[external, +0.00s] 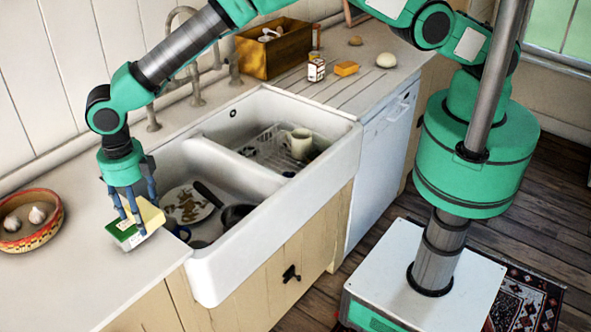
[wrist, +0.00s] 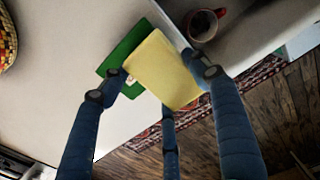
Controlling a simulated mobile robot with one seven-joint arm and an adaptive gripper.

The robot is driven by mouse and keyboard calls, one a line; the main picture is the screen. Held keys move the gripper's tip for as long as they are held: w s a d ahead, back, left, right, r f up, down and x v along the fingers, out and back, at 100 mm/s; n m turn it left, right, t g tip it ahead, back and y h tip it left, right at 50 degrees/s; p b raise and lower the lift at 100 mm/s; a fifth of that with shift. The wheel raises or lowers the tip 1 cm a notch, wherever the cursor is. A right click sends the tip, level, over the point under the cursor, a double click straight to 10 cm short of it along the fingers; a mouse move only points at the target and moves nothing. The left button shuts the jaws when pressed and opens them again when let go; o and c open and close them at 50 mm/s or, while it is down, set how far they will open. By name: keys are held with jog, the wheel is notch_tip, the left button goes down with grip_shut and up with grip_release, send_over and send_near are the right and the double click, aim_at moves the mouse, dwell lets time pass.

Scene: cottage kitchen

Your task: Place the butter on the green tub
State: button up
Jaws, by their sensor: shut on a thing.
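The butter is a pale yellow block (external: 151,215), held by my gripper (external: 137,218) at the front edge of the counter left of the sink. My gripper's blue fingers are shut on it; in the wrist view the butter (wrist: 160,68) sits between the fingertips (wrist: 155,82). The green tub (external: 118,229) is on the counter just under and left of the butter. In the wrist view the butter overlaps and hides part of the green tub (wrist: 125,50). I cannot tell whether the butter touches the tub.
A woven bowl (external: 28,220) with garlic stands on the counter at left. The white double sink (external: 225,258) with dishes lies right of the gripper. Bare counter lies left of the tub.

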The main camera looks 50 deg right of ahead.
jog(key=o, duration=1.3)
jog(key=shift+f, duration=0.1)
jog(key=shift+r, duration=0.2)
notch_tip(320, 180, up, 12)
jog(key=shift+f, duration=0.1)
dwell(0.4)
